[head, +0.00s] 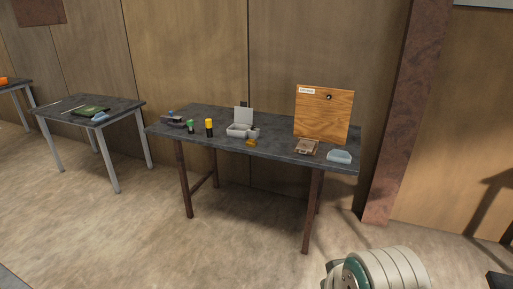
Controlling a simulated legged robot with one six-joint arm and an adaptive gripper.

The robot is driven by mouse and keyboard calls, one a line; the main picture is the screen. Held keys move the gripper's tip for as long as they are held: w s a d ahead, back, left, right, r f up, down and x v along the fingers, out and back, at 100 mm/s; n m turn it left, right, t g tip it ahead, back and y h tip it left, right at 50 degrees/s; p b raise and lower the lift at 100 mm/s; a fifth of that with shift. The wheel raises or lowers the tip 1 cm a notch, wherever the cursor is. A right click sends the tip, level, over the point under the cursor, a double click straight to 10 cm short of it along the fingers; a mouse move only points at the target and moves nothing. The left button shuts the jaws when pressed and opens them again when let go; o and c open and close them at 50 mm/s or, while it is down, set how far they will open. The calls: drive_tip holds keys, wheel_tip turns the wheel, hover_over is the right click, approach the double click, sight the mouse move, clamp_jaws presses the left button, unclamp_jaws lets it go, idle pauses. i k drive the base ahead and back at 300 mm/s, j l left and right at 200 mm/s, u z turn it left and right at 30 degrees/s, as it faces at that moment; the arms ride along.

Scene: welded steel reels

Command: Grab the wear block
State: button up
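No thing in the head view can be told for sure as the wear block. A pale blue block-like piece (339,157) with a sloped top sits at the table's right front corner. A brown, flat piece (306,147) lies just left of it. All are small and far off, so details are unclear. My gripper is not in view.
A wooden board (323,114) stands on the table behind the brown piece. A grey open box (240,128) and green (190,127) and yellow-black (209,128) cylinders stand further left. A ringed grey cylinder (392,268) is at the lower right. The floor before the table is clear.

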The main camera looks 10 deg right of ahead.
sight(251, 143)
drive_tip(key=i+l+u, duration=0.15)
drive_tip(key=i, duration=0.45)
drive_tip(key=i+l+u, duration=0.15)
drive_tip(key=i, duration=0.45)
drive_tip(key=i+l+u, duration=0.2)
drive_tip(key=i, duration=0.35)
drive_tip(key=i+l+u, duration=0.15)
drive_tip(key=i+l, duration=0.2)
drive_tip(key=i, duration=0.2)
drive_tip(key=i+l+u, duration=0.15)
drive_tip(key=i+l, duration=0.2)
drive_tip(key=i, duration=0.2)
